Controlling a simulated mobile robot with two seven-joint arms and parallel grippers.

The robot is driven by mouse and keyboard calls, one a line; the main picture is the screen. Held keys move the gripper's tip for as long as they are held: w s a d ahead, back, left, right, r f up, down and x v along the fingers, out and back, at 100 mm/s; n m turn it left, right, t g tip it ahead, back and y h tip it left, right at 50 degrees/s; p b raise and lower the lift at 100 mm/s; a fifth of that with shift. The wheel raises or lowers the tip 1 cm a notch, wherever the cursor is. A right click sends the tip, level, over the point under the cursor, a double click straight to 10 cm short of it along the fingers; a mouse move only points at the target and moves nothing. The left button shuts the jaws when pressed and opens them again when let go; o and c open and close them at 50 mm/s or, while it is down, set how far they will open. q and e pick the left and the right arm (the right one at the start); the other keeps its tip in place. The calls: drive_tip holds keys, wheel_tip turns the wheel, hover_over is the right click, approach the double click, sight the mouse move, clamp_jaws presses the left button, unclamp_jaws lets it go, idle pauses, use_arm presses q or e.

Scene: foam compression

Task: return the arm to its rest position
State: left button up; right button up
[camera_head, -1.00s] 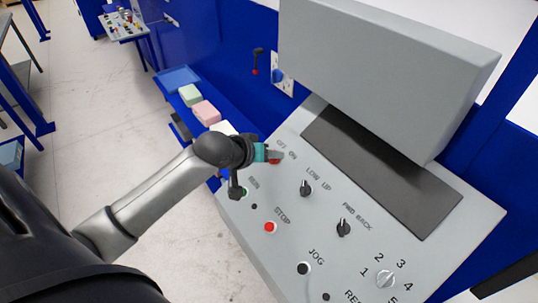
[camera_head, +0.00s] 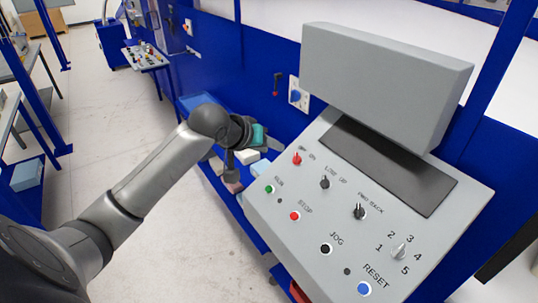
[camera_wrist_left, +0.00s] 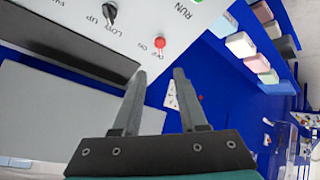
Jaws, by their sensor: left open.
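My left arm comes in from the left in the head view. Its gripper (camera_head: 268,145) is just beyond the left edge of the grey control panel (camera_head: 300,240), near the red OFF/ON knob (camera_head: 297,159). In the left wrist view the two fingers (camera_wrist_left: 155,85) are apart with nothing between them. The red knob (camera_wrist_left: 160,42) shows just past the fingertips, apart from them. My right gripper is not in view.
The panel carries a green RUN button (camera_head: 270,189), a red STOP button (camera_head: 295,216) and a blue RESET button (camera_head: 364,288). A grey box (camera_head: 385,85) stands above it. Foam blocks (camera_wrist_left: 240,45) lie on the blue shelf to the left. Grey floor (camera_head: 110,150) is open at left.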

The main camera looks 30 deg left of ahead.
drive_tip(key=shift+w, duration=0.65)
